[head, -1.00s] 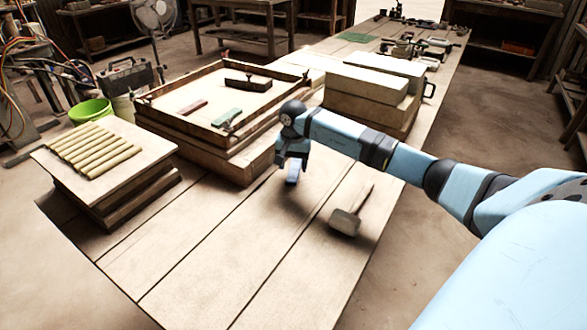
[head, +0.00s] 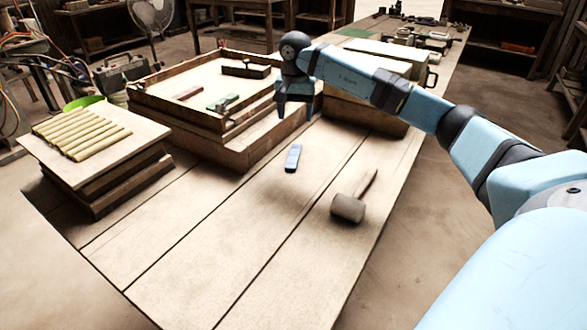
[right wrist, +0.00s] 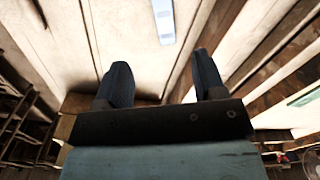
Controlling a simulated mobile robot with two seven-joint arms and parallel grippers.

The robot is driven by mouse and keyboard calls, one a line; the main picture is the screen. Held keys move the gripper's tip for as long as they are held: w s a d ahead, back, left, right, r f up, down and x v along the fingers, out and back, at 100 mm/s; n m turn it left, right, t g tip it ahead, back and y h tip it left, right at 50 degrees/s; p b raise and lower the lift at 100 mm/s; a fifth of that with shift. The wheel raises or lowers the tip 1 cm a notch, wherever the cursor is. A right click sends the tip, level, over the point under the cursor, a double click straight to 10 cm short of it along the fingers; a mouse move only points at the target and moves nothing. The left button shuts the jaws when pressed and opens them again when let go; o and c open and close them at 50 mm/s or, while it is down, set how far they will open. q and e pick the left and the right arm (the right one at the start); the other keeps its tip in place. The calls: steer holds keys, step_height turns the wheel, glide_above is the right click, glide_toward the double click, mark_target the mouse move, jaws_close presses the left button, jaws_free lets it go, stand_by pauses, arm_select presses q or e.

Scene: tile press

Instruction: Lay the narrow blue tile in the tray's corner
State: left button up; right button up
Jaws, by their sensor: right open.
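The narrow blue tile (head: 293,158) lies flat on the bench planks in front of the tray, and nothing touches it. In the right wrist view the tile (right wrist: 164,20) shows at the top edge, beyond the fingertips and partly cut off. My right gripper (head: 294,115) is open and empty, above the bench behind the tile and beside the tray's right side. Its two dark fingers (right wrist: 160,75) stand apart. My left gripper is not in view.
A mallet (head: 348,207) lies right of the tile. Several rolled sticks (head: 80,133) lie on a board stack at the left. Pale blocks (head: 375,70) stand behind my right arm. The front planks are clear.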

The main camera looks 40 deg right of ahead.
mark_target(294, 155)
step_height(294, 155, down, 8)
steer(key=shift+d+r+b, duration=0.1)
steer(key=shift+b, duration=0.95)
steer(key=f+b, duration=0.1)
steer(key=f, duration=0.3)
steer(key=f+b, duration=0.1)
steer(key=shift+w+f+b, duration=0.3)
steer(key=shift+w+f, duration=0.05)
steer(key=shift+f, duration=0.05)
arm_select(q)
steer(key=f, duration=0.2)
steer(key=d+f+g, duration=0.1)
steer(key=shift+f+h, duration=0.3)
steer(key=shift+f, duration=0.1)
arm_select(e)
steer(key=c, duration=1.1)
steer(key=shift+c, duration=0.2)
steer(key=shift+r, duration=0.1)
